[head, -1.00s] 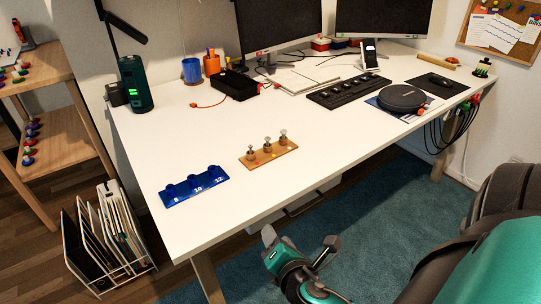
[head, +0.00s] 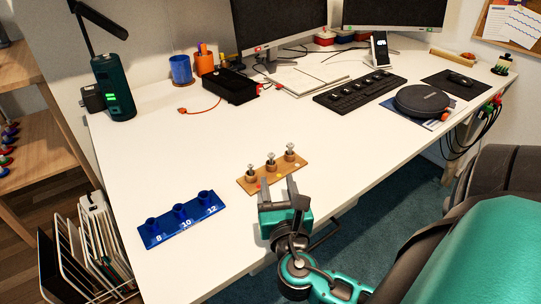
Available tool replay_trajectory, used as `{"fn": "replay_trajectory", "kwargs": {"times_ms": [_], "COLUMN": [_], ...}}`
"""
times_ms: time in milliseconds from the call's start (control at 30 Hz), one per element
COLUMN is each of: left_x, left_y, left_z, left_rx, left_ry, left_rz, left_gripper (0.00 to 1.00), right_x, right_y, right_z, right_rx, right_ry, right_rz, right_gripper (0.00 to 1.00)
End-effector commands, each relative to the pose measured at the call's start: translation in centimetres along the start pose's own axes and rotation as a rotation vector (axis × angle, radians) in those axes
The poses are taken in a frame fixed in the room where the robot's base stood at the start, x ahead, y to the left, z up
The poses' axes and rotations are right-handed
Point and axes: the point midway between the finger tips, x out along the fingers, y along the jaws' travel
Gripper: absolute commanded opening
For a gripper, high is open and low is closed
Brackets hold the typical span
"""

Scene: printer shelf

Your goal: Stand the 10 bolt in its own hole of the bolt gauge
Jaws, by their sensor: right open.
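The blue bolt gauge (head: 181,220) lies on the white desk near its front left edge. It has three raised round holes marked 8, 10 and 12, and no bolt stands in them. To its right, a wooden block (head: 248,186) holds three upright metal bolts: a left one (head: 251,168), a middle one (head: 271,160) and a right one (head: 290,147). Their sizes cannot be read. My right gripper (head: 279,188) is open and empty, its fingers pointing at the block's near side and hiding part of its front edge. My left gripper is out of view.
A black open box (head: 230,88), papers, a keyboard (head: 357,89) and a round black device (head: 423,101) stand farther back. A dark green cylinder (head: 115,88) is at the back left. The desk between gauge and box is clear.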

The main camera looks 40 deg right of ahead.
Motion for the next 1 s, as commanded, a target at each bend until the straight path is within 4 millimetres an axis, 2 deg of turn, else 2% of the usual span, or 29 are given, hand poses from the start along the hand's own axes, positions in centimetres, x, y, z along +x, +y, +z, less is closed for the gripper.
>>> {"fn": "replay_trajectory", "kwargs": {"times_ms": [33,200,467,700,800,1000], "left_x": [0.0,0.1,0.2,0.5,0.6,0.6], "left_y": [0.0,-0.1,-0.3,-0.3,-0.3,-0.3], "left_z": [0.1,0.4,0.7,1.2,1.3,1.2], "left_rx": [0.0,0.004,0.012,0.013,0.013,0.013], "left_ry": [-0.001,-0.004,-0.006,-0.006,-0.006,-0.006], "left_rz": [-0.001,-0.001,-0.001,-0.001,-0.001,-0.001], "left_gripper": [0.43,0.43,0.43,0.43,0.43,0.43], "right_x": [1.1,4.2,6.3,9.9,10.7,11.0], "right_y": [0.0,0.0,0.0,-0.2,-0.2,-0.2], "right_z": [0.2,0.1,-0.1,-0.2,-0.2,-0.2], "right_rx": [-0.001,-0.001,0.001,0.0,0.0,0.0], "right_ry": [-0.007,-0.004,-0.002,-0.003,-0.002,0.0], "right_rz": [0.0,0.0,0.0,0.001,0.0,0.0], "right_gripper": [0.46,0.46,0.46,0.46,0.46,0.46]}}
